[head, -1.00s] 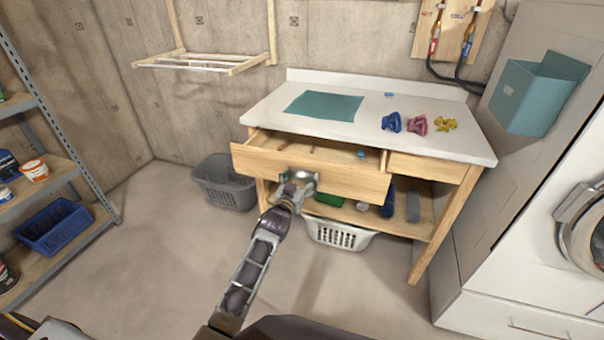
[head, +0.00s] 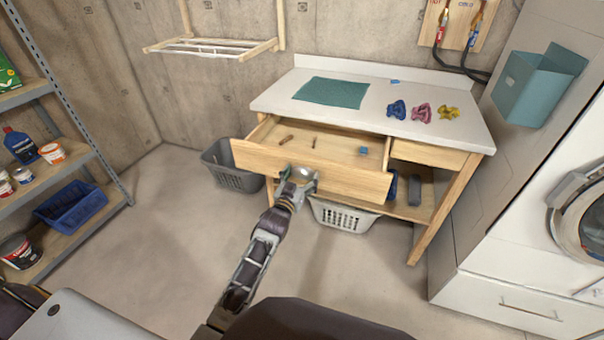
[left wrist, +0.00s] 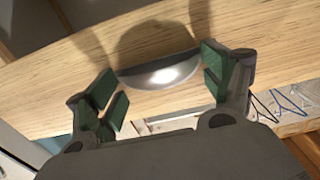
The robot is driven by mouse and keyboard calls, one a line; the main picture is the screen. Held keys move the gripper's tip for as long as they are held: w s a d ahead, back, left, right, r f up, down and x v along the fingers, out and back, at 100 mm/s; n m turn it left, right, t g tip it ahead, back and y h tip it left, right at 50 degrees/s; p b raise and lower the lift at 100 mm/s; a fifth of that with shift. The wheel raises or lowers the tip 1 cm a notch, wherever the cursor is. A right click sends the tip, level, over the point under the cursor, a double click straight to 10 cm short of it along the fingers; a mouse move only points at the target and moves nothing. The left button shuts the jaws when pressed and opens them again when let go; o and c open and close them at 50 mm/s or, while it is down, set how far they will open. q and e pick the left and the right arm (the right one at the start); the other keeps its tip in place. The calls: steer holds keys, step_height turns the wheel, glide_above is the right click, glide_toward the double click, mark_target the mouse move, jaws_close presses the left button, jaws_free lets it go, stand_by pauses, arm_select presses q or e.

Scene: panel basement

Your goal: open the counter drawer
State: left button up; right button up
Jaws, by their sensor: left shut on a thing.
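The counter drawer (head: 345,179) is the wide wooden drawer on the left under the white counter top. It stands pulled out, with its inside showing. My left gripper (head: 299,178) is at its front, shut on the metal cup handle (head: 302,172). In the left wrist view the handle (left wrist: 160,72) sits between the green-padded fingers of the left gripper (left wrist: 160,85), against the wooden drawer front (left wrist: 275,55). My right gripper is not in view.
The drawer holds small items, including a blue block (head: 364,150). A grey basket (head: 232,178) and a white basket (head: 342,217) stand near and below. A shelf (head: 95,205) is at left, a white washer (head: 510,300) at right. Floor in front is clear.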

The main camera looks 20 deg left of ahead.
arm_select(q)
steer(key=shift+s, duration=0.1)
stand_by(0.3)
steer(key=o, duration=1.2)
steer(key=shift+s, duration=0.15)
steer(key=s, duration=1.1)
steer(key=shift+s+a, duration=0.2)
steer(key=shift+s, duration=0.15)
